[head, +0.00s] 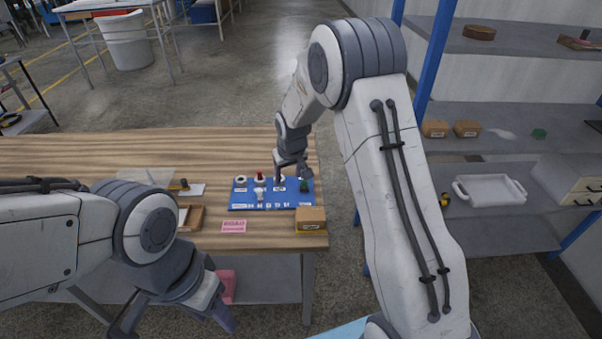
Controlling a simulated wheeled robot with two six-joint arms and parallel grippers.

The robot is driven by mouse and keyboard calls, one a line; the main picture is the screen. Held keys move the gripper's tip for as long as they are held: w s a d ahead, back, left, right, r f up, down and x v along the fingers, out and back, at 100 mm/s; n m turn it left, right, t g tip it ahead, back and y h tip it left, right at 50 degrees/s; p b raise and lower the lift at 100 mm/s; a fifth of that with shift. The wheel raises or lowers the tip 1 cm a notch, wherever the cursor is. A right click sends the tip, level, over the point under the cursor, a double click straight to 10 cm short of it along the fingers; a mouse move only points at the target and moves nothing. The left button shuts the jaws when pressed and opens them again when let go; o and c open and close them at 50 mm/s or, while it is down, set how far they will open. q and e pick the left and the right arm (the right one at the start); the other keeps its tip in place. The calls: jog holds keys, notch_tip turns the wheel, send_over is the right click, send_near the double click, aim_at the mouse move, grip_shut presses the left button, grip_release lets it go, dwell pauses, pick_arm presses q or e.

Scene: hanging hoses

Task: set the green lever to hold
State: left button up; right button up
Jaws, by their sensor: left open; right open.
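A blue panel (266,203) with several controls and white labels lies on the wooden table. A small green part (305,186), seemingly the green lever, is near the panel's right end; its setting is too small to read. A red control (259,177) and a white knob (240,182) stand further left on it. My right gripper (291,173) is open above the panel's right half, just left of the green part; I cannot tell whether it touches anything. My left gripper (180,332) is low at the front, in front of the table, open, with its fingers partly cut off by the frame.
A cardboard box (311,218) sits at the table's front right corner. A pink note (233,226) and a wooden tray (190,217) lie left of it. Shelves at right hold a white tray (490,189) and small boxes (467,129). The table's back left is clear.

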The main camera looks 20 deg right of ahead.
jog(key=m, duration=0.1)
send_near(305, 182)
jog(key=shift+t+h, duration=0.3)
jog(key=p+x, duration=0.3)
jog(key=x, duration=0.8)
jog(key=shift+a+f, duration=0.2)
jog(key=shift+f, duration=0.05)
grip_shut()
dwell(0.4)
